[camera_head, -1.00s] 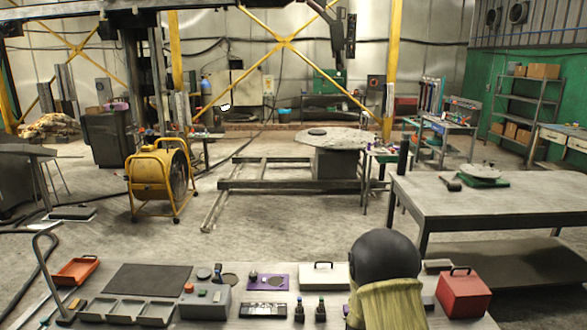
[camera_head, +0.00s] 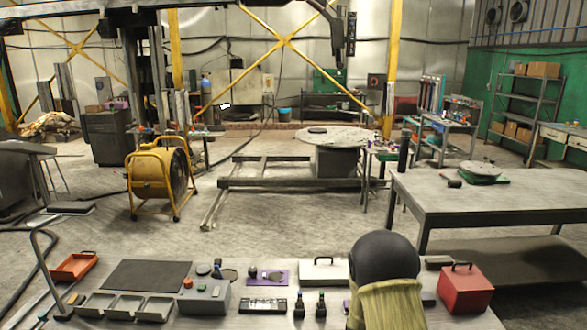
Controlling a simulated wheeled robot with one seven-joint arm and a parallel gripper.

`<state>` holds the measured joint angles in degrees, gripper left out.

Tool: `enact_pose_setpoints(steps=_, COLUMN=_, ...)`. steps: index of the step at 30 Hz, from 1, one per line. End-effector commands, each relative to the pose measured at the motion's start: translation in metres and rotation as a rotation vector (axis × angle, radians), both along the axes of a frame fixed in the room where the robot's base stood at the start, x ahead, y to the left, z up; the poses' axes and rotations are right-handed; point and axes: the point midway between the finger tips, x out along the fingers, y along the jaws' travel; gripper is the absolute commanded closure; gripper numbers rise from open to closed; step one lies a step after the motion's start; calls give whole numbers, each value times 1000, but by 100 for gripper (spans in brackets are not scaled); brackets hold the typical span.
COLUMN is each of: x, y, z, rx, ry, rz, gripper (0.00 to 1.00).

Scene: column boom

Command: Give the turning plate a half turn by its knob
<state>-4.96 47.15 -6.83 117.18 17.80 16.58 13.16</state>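I cannot tell for certain which round plate is the turning plate. A grey round plate (camera_head: 481,170) lies on a green base on the right-hand table; something small stands on it, too small to name as a knob. On the near bench, a purple board (camera_head: 283,271) carries a small grey disc (camera_head: 274,276), with a dark upright piece (camera_head: 252,272) at its left edge. No gripper can be made out in the view, and nothing is seen touching either plate.
The near bench (camera_head: 250,310) holds grey trays (camera_head: 125,306), a grey control box (camera_head: 203,298), a white case (camera_head: 323,270) and a red box (camera_head: 465,290). A black dome on an olive body (camera_head: 385,260) stands up at its front. A yellow fan (camera_head: 155,175) stands on open floor beyond.

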Motion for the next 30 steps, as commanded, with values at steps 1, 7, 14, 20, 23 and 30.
enact_pose_setpoints(steps=1, x=0, y=0, z=-3, rx=0, ry=1, rz=-1, gripper=100)
enact_pose_setpoints(steps=7, x=-1, y=0, z=-5, rx=0, ry=4, rz=-1, gripper=100)
enact_pose_setpoints(steps=14, x=-1, y=1, z=-6, rx=0, ry=6, rz=-1, gripper=100)
enact_pose_setpoints(steps=20, x=6, y=3, z=-6, rx=0, ry=6, rz=0, gripper=100)
enact_pose_setpoints(steps=23, x=8, y=4, z=-7, rx=-1, ry=5, rz=-1, gripper=100)
enact_pose_setpoints(steps=30, x=8, y=4, z=-7, rx=0, ry=4, rz=-1, gripper=100)
